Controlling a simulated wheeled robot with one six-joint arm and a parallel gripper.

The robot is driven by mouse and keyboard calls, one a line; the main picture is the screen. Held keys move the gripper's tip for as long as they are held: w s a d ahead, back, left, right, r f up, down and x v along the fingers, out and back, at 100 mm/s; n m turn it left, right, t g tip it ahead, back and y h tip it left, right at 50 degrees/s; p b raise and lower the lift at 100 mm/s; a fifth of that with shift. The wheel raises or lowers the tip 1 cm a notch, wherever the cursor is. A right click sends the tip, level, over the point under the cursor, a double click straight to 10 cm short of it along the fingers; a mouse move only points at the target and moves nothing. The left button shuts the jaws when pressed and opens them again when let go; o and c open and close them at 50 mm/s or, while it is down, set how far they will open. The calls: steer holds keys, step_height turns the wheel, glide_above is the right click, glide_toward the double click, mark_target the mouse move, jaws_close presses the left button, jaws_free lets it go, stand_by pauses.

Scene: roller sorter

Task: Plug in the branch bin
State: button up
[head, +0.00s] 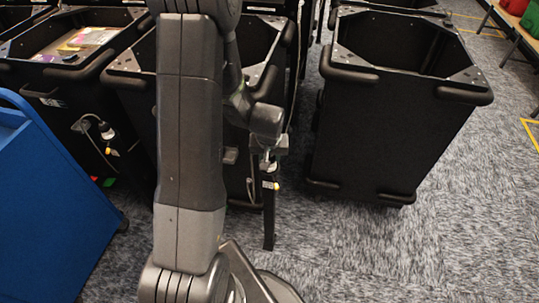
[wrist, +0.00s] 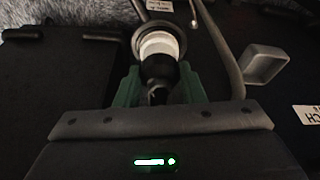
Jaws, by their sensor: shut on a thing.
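My gripper (wrist: 160,88) has its green fingers shut on a dark plug (wrist: 158,68) with a pale ring at its far end. A grey round collar (wrist: 135,43) surrounds the pale end; I cannot tell whether the plug is seated in it. A thick grey cable (wrist: 222,50) runs beside it. A white label (wrist: 307,114) with letters ending in "CH" shows at the right edge of the wrist view. In the head view my arm hides much of a black bin (head: 128,68); my gripper (head: 265,160) is small and partly hidden near a dark post (head: 269,215).
Another black bin (head: 375,140) stands to the right, with open carpet before it. A bin holding items (head: 52,85) and a blue cart (head: 45,220) stand at left. A small grey box or cover (wrist: 264,64) sits right of the plug.

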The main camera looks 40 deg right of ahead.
steer(key=shift+f, duration=0.25)
steer(key=o, duration=1.1)
steer(key=shift+o, duration=0.2)
steer(key=shift+r, duration=0.1)
steer(key=v, duration=1.3)
steer(key=shift+r+p, duration=0.3)
steer(key=shift+p, duration=0.15)
steer(key=shift+s+a, duration=0.1)
steer(key=shift+a, duration=0.05)
steer(key=b+x, duration=0.1)
steer(key=x, duration=1.3)
steer(key=shift+r, duration=0.1)
